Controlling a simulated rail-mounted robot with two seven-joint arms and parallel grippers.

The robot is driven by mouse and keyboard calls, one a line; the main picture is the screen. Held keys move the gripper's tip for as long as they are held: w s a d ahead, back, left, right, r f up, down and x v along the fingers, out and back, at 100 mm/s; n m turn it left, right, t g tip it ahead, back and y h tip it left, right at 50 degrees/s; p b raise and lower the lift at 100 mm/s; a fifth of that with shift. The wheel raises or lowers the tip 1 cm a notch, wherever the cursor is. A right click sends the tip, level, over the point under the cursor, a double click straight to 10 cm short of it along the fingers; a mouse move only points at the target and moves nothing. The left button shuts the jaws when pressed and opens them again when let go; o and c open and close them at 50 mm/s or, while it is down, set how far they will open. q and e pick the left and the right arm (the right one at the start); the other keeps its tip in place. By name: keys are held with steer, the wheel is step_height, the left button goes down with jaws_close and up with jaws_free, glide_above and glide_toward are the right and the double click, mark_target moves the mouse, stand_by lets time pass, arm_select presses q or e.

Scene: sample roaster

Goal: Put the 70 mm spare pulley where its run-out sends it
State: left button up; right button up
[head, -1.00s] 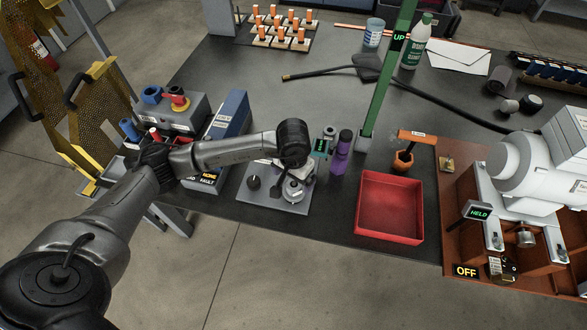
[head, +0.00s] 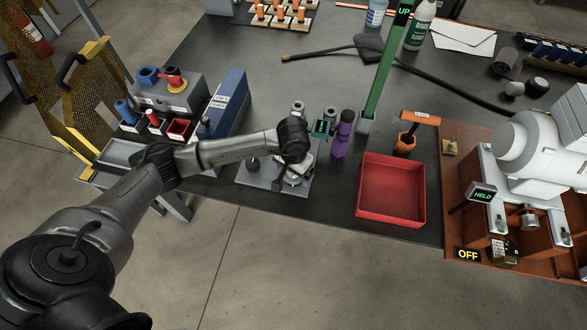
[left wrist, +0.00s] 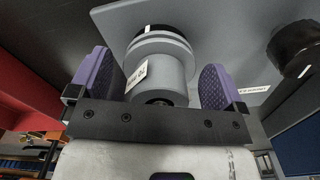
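My left gripper (left wrist: 157,85) is open, its purple-padded fingers on either side of a grey stepped cylinder with a white label, likely the pulley (left wrist: 160,68). A gap shows between each pad and the cylinder. The label is too small to read. In the head view, my left wrist (head: 293,140) hangs over a grey fixture plate (head: 245,178) carrying metal round parts and a dark knob (head: 252,164). The wrist hides the fingers and part of the fixture there. A small green-lit readout (head: 321,128) stands behind the fixture. My right gripper is not in view.
An empty-looking red tray (head: 390,190) is farther right, near the front edge. A blue box (head: 232,100) and small red bin (head: 180,130) are left. A green post (head: 388,65) rises behind the tray.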

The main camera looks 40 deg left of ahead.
arm_select(q)
steer(key=c, duration=1.1)
steer(key=shift+r, duration=0.2)
steer(key=shift+r+p, duration=0.6)
steer(key=shift+r, duration=0.2)
steer(key=shift+r+p, duration=0.95)
steer(key=shift+r, duration=0.65)
steer(key=shift+r+p, duration=0.65)
steer(key=shift+r, duration=0.55)
